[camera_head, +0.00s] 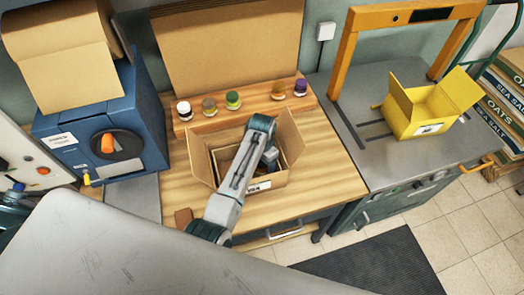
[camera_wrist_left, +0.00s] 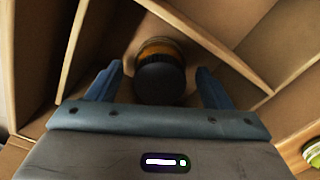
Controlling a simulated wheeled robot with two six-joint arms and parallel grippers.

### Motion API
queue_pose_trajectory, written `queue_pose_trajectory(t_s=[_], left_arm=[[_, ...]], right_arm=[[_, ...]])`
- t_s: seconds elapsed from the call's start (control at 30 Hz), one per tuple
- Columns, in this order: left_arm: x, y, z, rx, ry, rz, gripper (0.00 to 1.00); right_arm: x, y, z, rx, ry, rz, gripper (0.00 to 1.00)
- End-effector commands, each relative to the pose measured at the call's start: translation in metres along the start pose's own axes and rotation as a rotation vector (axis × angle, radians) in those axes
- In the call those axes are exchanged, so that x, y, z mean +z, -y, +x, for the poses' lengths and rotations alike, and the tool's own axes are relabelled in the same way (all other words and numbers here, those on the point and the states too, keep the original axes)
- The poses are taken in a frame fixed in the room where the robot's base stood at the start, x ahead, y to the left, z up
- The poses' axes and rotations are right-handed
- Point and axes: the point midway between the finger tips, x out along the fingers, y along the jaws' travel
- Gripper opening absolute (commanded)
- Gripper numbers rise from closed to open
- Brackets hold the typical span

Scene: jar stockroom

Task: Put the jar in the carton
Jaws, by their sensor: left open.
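An open brown carton (camera_head: 204,166) with dividers stands on the wooden table, and its flaps are folded out. My left gripper (camera_head: 268,158) reaches down into the carton; its fingertips are hidden in the head view. In the left wrist view my left gripper (camera_wrist_left: 160,88) is open, one blue finger on each side of a jar with a black lid (camera_wrist_left: 160,82) and amber contents. This jar stands between the dividers (camera_wrist_left: 215,45) inside the carton. The fingers look apart from the jar. My right gripper is in neither view.
Several small jars, such as one with a green lid (camera_head: 233,99), stand along the back of the wooden table (camera_head: 180,205). A blue machine (camera_head: 130,110) is at left. A yellow carton (camera_head: 432,103) sits on the grey bench (camera_head: 390,155) at right.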

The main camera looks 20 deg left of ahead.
Motion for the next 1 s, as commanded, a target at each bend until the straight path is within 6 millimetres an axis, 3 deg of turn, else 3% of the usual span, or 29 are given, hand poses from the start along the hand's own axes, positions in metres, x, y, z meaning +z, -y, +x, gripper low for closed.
queue_pose_trajectory(t_s=[0.3,0.5,1.0], left_arm=[[-0.001,0.000,-0.064,-0.002,-0.005,-0.001,0.73],[-0.001,0.000,-0.093,-0.001,-0.003,0.000,0.73],[0.000,0.000,-0.102,0.000,0.000,0.000,0.73]], right_arm=[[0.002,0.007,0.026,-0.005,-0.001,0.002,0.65],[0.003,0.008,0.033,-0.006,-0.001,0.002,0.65],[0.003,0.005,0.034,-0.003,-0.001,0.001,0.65]])
